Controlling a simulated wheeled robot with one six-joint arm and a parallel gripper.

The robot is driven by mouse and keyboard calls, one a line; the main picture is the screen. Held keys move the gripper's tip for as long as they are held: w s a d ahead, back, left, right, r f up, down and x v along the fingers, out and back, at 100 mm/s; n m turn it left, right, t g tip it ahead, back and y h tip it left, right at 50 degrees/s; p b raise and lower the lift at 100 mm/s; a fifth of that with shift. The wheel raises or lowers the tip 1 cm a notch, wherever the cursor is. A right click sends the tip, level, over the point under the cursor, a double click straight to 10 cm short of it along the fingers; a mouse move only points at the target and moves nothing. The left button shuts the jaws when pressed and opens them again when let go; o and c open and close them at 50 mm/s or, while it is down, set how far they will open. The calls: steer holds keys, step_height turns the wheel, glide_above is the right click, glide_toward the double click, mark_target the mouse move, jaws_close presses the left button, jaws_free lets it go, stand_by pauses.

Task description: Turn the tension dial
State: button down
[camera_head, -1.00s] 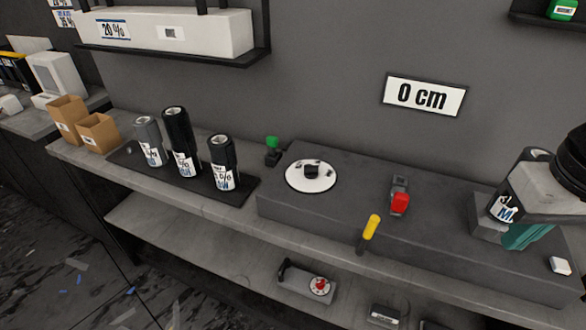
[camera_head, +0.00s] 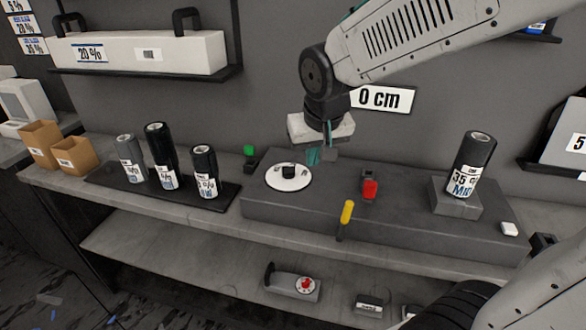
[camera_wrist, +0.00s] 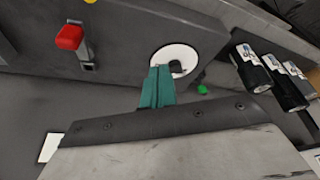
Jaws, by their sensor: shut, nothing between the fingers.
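A white round dial plate with a black knob (camera_head: 289,177) sits on top of the long dark grey block (camera_head: 410,213). In the wrist view the white plate (camera_wrist: 163,57) and its dark knob show just beyond my fingertips. My gripper (camera_head: 313,160) has teal fingers pointing down, above and slightly right of the dial in the head view. In the wrist view the gripper (camera_wrist: 160,70) is shut and empty, its fingertips overlapping the plate's near edge. I cannot tell whether they touch it.
A red-capped switch (camera_head: 369,188) and a yellow-handled lever (camera_head: 346,213) stand right of the dial. A green button (camera_head: 249,152) and several film rolls (camera_head: 162,158) stand left. A labelled roll (camera_head: 473,165) stands at right. A small device with a red dial (camera_head: 305,285) is on the lower shelf.

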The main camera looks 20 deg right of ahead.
mark_target(292, 176)
steer(key=x, duration=0.4)
steer(key=w+x, duration=0.1)
steer(key=x, duration=0.3)
steer(key=w+a+x, duration=0.1)
steer(key=x, duration=0.3)
steer(key=shift+w+r, duration=0.15)
steer(key=shift+r, duration=0.15)
steer(key=w, duration=0.2)
steer(key=shift+w+d+r, duration=0.1)
steer(key=shift+w+r, duration=0.1)
steer(key=shift+w, duration=0.7)
